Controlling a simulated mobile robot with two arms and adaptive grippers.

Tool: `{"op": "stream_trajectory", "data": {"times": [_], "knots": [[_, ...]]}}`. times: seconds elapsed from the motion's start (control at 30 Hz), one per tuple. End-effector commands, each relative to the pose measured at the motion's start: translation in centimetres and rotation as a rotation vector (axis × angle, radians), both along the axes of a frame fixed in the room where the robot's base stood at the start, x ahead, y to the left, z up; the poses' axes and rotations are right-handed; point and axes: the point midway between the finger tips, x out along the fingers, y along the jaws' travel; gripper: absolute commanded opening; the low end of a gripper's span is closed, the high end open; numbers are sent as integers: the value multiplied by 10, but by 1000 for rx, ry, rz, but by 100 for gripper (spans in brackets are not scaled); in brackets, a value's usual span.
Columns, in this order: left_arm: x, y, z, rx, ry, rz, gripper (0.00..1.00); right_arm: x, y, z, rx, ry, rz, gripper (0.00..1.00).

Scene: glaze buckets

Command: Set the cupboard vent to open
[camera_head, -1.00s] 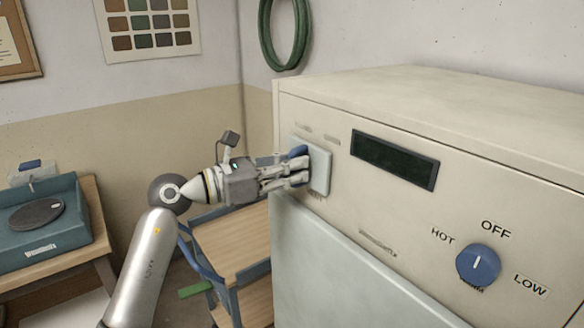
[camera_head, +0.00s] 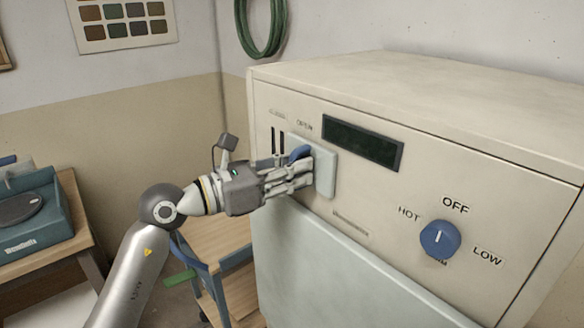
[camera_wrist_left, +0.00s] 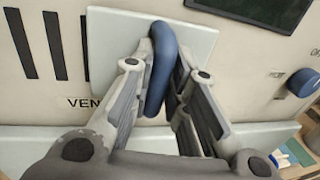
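The cupboard vent is a pale sliding plate (camera_head: 325,170) with an upright blue handle (camera_head: 300,153) on the cupboard front, left of and below the dark display. Dark slots (camera_head: 278,141) are uncovered left of the plate. An "OPEN" label sits above the plate. My left gripper (camera_head: 305,173) is at the plate with its fingers closed around the handle. The left wrist view shows the handle (camera_wrist_left: 161,65) between both fingers (camera_wrist_left: 160,85), the plate (camera_wrist_left: 105,45) behind, and several bare slots (camera_wrist_left: 38,45) to the left. My right gripper is not in view.
The cupboard (camera_head: 430,100) has a blue OFF/HOT/LOW knob (camera_head: 439,238) at right and a pale lower door (camera_head: 320,270). A blue and wood cart (camera_head: 215,245) stands beside it. A teal wheel device (camera_head: 35,220) sits on a table at left.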

Motion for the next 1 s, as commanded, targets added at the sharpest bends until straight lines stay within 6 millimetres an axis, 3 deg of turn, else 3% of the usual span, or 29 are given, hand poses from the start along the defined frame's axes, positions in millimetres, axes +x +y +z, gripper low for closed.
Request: {"op": "stream_trajectory", "data": {"times": [0.3, 0.47, 0.8, 1.0], "knots": [[-1, -1, 0, 1, 0, -4, 23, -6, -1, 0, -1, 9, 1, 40], [-4, 9, -1, 1, 0, 0, 23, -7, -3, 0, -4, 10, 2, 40], [-33, 72, -2, 4, 1, 0, 23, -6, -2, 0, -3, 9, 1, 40], [-47, 99, -2, 3, 3, -3, 23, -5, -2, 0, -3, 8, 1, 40]]}}
